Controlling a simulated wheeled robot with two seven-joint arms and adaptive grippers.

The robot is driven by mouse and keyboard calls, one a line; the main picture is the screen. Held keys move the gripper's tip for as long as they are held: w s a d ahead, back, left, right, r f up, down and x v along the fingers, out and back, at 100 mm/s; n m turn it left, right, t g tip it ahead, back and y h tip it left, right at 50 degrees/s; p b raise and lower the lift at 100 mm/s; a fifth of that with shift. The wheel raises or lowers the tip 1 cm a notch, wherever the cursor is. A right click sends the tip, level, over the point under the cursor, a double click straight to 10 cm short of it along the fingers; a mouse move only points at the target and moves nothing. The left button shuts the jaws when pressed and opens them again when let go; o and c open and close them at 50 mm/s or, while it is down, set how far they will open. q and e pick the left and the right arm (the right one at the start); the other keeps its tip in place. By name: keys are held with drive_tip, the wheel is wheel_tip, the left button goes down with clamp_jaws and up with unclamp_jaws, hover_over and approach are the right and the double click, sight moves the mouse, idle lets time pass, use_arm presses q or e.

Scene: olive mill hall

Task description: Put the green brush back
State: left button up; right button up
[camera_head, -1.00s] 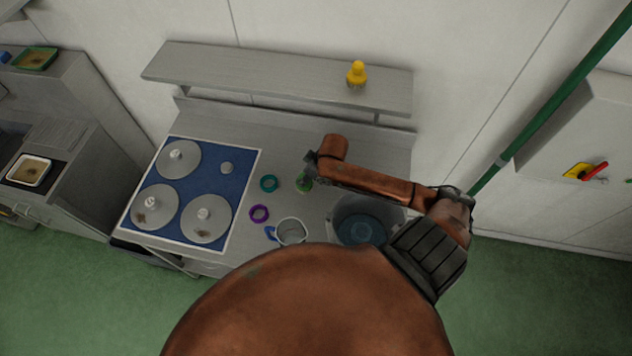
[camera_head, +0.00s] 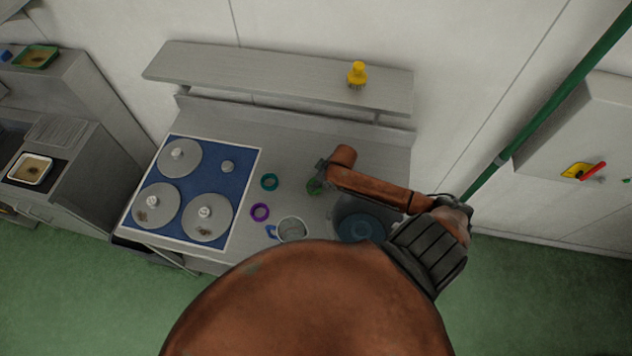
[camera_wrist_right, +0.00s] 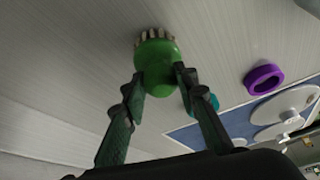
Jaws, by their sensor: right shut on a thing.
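The green brush (camera_wrist_right: 158,66) is between the fingertips of my right gripper (camera_wrist_right: 160,82) in the right wrist view, with its pale bristles pointing away from the gripper. My right gripper is shut on its rounded green body. In the head view the green brush (camera_head: 314,187) shows small at the end of my right arm, above the grey worktop (camera_head: 292,165) and mostly hidden by the gripper (camera_head: 321,178). I cannot tell the height of the bristles above the worktop. A yellow brush (camera_head: 357,75) stands on the wall shelf (camera_head: 285,80). My left gripper is not in view.
A blue mat (camera_head: 222,187) with several grey lids lies left. A dark round basin (camera_head: 361,226) is right. The worktop behind the rings is clear.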

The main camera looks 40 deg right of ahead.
drive_tip(key=shift+f, duration=0.1)
drive_tip(key=o, duration=1)
drive_tip(key=b+v, duration=0.1)
drive_tip(key=v, duration=1.1)
